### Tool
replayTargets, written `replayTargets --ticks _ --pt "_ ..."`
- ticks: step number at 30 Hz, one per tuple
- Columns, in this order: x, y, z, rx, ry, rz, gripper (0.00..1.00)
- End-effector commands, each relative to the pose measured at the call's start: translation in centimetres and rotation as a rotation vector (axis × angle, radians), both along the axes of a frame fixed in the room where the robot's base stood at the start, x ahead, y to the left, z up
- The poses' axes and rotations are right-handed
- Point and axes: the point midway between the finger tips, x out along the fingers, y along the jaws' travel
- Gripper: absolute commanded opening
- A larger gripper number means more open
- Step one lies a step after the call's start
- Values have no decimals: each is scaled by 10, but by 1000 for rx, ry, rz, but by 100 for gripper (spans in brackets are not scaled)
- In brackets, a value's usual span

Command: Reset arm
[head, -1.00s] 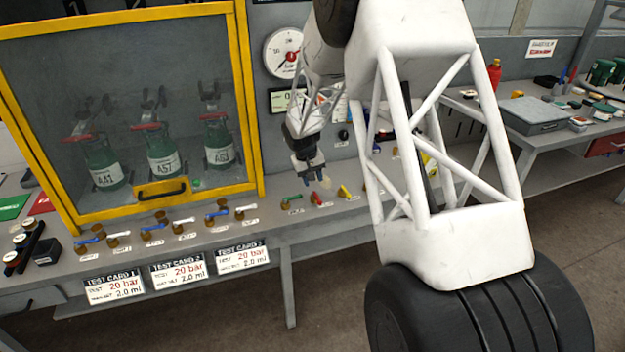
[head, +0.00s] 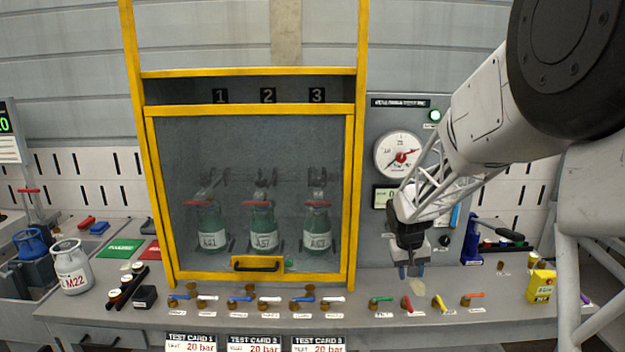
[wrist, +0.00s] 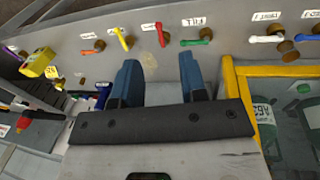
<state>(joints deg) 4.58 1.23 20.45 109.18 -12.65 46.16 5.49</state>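My gripper (head: 412,272) hangs in front of the gauge panel, above the right part of the bench, to the right of the yellow-framed cabinet. In the wrist view its two blue fingers (wrist: 158,82) stand apart with nothing between them. Beyond them lies the bench front with a row of small coloured valve handles, among them a yellow handle (wrist: 122,38) and a green handle (wrist: 196,42). My gripper touches none of them that I can see.
The yellow cabinet (head: 360,200) is closed over three green cylinders (head: 264,228). A white cylinder (head: 72,268) stands at left on the bench. A yellow box (head: 541,286) and a blue tool stand (head: 472,243) are at right. The round gauge (head: 398,154) is behind my arm.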

Motion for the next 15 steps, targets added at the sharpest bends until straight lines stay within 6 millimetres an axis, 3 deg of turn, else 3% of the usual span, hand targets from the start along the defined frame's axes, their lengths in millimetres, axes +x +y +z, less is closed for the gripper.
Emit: replayTargets --ticks 6,15 --pt "-50 13 43 16 -27 -1 39" --pt "-121 31 86 42 -61 0 39"
